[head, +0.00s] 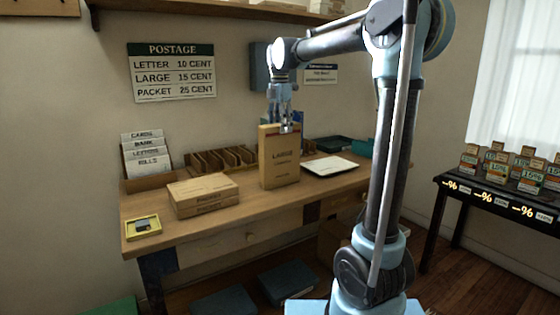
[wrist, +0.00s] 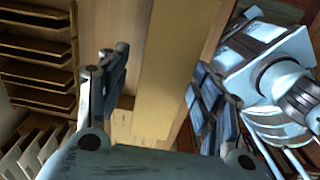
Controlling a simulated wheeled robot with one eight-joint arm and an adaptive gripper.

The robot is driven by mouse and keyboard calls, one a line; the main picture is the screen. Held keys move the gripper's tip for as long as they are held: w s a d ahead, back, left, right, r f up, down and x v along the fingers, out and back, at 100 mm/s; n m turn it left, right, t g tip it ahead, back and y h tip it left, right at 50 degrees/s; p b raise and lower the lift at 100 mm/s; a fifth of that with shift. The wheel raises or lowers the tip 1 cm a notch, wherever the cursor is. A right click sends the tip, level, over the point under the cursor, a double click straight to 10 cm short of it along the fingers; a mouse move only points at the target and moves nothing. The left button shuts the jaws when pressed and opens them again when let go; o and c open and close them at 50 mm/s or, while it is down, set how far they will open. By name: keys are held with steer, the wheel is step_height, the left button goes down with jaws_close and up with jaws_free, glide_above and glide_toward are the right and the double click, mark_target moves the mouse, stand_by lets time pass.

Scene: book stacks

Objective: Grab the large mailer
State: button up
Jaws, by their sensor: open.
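The large mailer (head: 279,165) is a tan upright packet marked LARGE, standing on the desk (head: 240,226) near its middle. My gripper (head: 286,127) points down at its top edge and is open. In the wrist view, the mailer (wrist: 172,70) is a pale tan strip between the two spread fingers of my gripper (wrist: 158,68). I cannot tell exactly how far the fingertips reach down past the top edge.
A packet box (head: 203,194) lies left of the mailer. A wooden sorter (head: 220,160) and a card holder (head: 146,155) stand behind. A white tray (head: 330,166) lies to the right. A small yellow tray (head: 143,228) sits at the front left.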

mark_target(280, 140)
steer(key=shift+f, duration=3.2)
steer(key=shift+c, duration=0.6)
steer(key=c, duration=1.3)
